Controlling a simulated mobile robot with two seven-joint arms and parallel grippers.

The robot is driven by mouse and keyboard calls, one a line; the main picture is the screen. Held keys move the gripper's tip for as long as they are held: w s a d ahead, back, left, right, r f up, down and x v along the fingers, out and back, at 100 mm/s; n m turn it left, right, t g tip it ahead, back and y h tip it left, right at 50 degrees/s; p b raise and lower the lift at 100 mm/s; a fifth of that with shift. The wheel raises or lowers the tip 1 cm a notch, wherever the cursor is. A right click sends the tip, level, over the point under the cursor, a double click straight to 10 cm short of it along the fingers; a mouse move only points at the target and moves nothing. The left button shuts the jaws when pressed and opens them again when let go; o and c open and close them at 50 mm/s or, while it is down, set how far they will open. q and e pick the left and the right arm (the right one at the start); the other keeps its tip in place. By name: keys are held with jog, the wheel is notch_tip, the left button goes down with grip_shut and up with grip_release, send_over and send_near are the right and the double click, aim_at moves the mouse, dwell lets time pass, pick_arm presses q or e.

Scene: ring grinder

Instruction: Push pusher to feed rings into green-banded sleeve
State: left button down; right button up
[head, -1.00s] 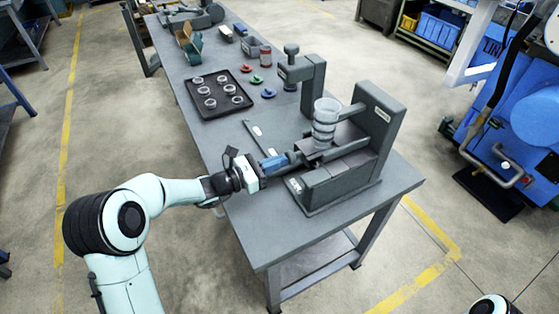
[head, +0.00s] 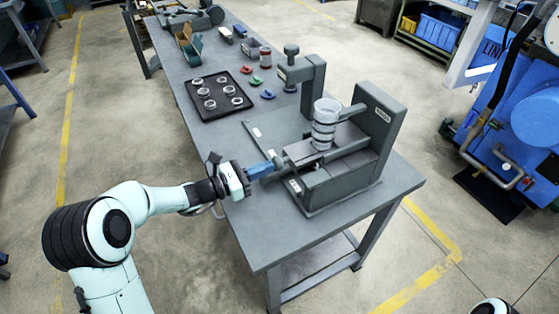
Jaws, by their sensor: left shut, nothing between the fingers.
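The grey ring machine (head: 345,180) stands on the near end of the table. A clear cylinder (head: 326,108) with stacked rings (head: 323,131) stands upright on its channel. The pusher (head: 281,162) is the dark grey part at the channel's left end. My left gripper (head: 266,169) is at the table's left edge, blue fingers shut with nothing between them, pointing right at the pusher's outer end. Whether the fingertips touch it I cannot tell. I cannot make out a green band on any sleeve. My right gripper is not in view.
A black tray (head: 199,108) with several rings lies left of the machine. Red, green and blue small pieces (head: 256,80) lie beside it. A grey post with a knob (head: 291,52) stands behind. Bins are at the table's far end.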

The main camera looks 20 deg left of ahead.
pick_arm(q)
jog(key=shift+v, duration=2.45)
